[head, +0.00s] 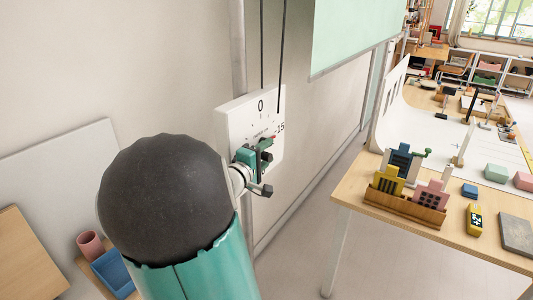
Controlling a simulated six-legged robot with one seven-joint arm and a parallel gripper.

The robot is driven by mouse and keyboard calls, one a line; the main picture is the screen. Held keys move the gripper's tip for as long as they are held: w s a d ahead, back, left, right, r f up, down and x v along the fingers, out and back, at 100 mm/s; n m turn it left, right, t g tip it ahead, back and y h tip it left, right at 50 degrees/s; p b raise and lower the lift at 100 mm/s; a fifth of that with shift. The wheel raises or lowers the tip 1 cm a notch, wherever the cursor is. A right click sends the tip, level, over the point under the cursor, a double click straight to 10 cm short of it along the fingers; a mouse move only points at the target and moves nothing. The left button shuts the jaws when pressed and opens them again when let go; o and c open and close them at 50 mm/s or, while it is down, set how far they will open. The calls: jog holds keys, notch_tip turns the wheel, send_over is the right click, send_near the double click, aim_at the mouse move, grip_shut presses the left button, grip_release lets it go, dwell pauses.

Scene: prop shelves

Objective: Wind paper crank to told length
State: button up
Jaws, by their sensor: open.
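A white dial plate (232,121) is fixed on the wall, with "0" at the top, "15" at the right and small tick marks. A small red mark (273,137) shows near the "15". My gripper (262,160), with teal and dark parts, is in front of the lower part of the dial. It is open. It hides the dial's middle, so I cannot tell the crank handle apart from my gripper or whether they touch. A pale green paper sheet (352,36) hangs at the top, right of the dial.
Two black cords (262,45) hang down to the dial. A wooden table (355,190) at the right holds toy buildings in a wooden tray (408,208), a yellow device (474,220) and coloured blocks. A pink cup (90,243) and blue bin (113,272) stand lower left. Floor shows between wall and table.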

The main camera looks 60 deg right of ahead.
jog(key=shift+d, duration=0.25)
jog(key=shift+c, duration=0.3)
grip_shut()
jog(key=shift+w+r, duration=0.1)
jog(key=shift+r, duration=0.1)
